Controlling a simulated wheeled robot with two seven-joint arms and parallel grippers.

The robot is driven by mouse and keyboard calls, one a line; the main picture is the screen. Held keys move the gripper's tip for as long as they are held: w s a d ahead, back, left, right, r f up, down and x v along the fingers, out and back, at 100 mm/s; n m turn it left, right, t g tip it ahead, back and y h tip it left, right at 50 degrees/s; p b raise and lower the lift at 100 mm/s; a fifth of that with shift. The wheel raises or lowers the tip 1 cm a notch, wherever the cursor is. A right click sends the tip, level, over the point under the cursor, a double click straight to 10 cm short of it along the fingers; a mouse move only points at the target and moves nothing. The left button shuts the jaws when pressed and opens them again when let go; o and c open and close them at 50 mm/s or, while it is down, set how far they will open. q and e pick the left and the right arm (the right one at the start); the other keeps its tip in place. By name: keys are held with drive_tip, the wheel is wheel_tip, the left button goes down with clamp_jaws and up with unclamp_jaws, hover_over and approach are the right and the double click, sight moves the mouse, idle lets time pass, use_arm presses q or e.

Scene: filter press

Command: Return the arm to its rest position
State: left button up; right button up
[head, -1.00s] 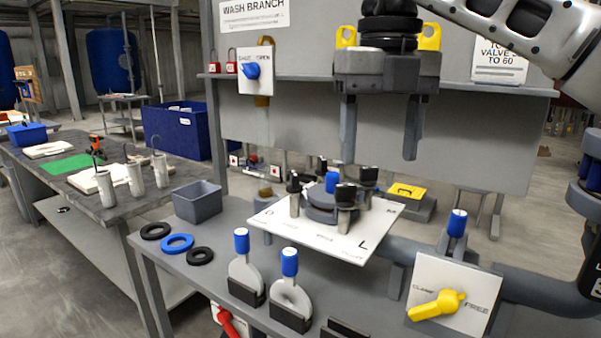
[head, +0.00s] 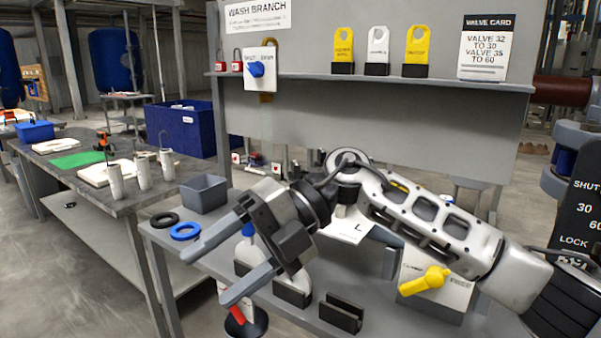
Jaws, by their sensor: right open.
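My right arm comes in from the lower right and lies across the grey bench (head: 385,318). My right gripper (head: 205,278) is open and empty. Its two fingers point left and down, over the front left part of the bench. The gripper and forearm hide most of the white plate marked L (head: 350,228) and the blue-topped tools behind them. My left gripper is not in view.
A yellow handle (head: 425,281) sits just below my forearm. A grey bin (head: 204,194), a blue ring (head: 186,231) and a black ring (head: 164,220) lie at the bench's left. Tags (head: 343,48) stand on the back shelf. Floor shows at left.

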drive_tip(key=w+d+f+m+t+y, duration=0.2)
drive_tip(key=w+d+f+m+t, duration=0.3)
drive_tip(key=m+t, duration=0.85)
drive_tip(key=d+f+m+t+y, duration=0.25)
drive_tip(key=f+m+t, duration=0.45)
drive_tip(key=m+t, duration=0.65)
drive_tip(key=s+d+f+m+g+h, duration=0.3)
drive_tip(key=s+d+f+m+h, duration=0.1)
drive_tip(key=f, duration=0.4)
drive_tip(key=s+d+f+m+g+h, duration=0.3)
drive_tip(key=s+d+f, duration=0.3)
drive_tip(key=f, duration=0.2)
drive_tip(key=s+d+f+m+g+h, duration=0.3)
drive_tip(key=s+d+f+m+h, duration=0.2)
drive_tip(key=f, duration=0.4)
drive_tip(key=shift+s+d+g, duration=0.3)
drive_tip(key=shift+s+d, duration=0.05)
drive_tip(key=shift+s, duration=0.15)
drive_tip(key=shift+h, duration=0.25)
